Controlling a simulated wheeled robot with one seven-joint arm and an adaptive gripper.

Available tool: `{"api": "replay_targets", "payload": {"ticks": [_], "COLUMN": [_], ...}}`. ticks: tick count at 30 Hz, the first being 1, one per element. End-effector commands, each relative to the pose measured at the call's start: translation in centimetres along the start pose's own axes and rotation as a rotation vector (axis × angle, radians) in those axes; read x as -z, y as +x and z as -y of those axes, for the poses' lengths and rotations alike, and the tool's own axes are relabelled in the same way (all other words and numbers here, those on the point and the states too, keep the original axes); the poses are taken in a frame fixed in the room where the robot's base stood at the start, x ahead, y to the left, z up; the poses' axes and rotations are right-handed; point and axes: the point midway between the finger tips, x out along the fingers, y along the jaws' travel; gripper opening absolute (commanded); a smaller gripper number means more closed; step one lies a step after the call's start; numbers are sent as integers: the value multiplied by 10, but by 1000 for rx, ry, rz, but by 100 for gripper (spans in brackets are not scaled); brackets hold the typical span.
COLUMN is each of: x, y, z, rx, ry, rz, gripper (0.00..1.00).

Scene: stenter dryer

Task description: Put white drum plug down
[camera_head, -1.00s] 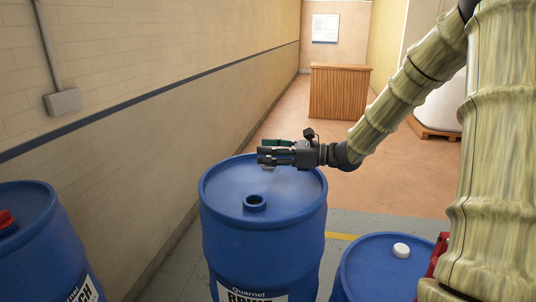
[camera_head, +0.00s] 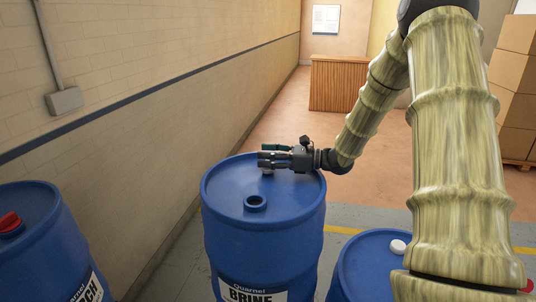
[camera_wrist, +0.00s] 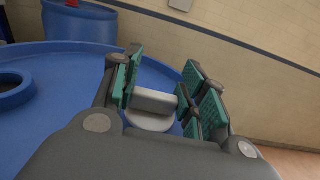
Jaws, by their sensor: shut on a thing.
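The white drum plug (camera_wrist: 151,108) is between the green-padded fingers of my gripper (camera_wrist: 163,95) in the wrist view. My gripper (camera_head: 268,160) is shut on it, low over the far part of the blue brine drum's lid (camera_head: 285,195). In the head view the plug (camera_head: 267,171) shows only as a small pale bit under the fingertips. I cannot tell if it touches the lid. The drum's open bung hole (camera_head: 256,203) lies nearer the camera, clear of the gripper; its raised ring (camera_wrist: 14,90) also shows in the wrist view.
A blue drum with a red plug (camera_head: 10,222) stands at the left. Another blue drum with a white cap (camera_head: 398,247) stands at the lower right, partly behind my arm. A wall (camera_head: 150,110) runs along the left. A wooden counter (camera_head: 338,84) and stacked boxes (camera_head: 515,90) are farther back.

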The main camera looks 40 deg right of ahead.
Motion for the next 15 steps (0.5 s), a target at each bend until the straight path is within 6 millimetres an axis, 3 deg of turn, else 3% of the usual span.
{"api": "replay_targets", "payload": {"ticks": [15], "x": [7], "y": [0], "z": [0], "rx": [0], "ry": [0], "rz": [1], "gripper": [0]}}
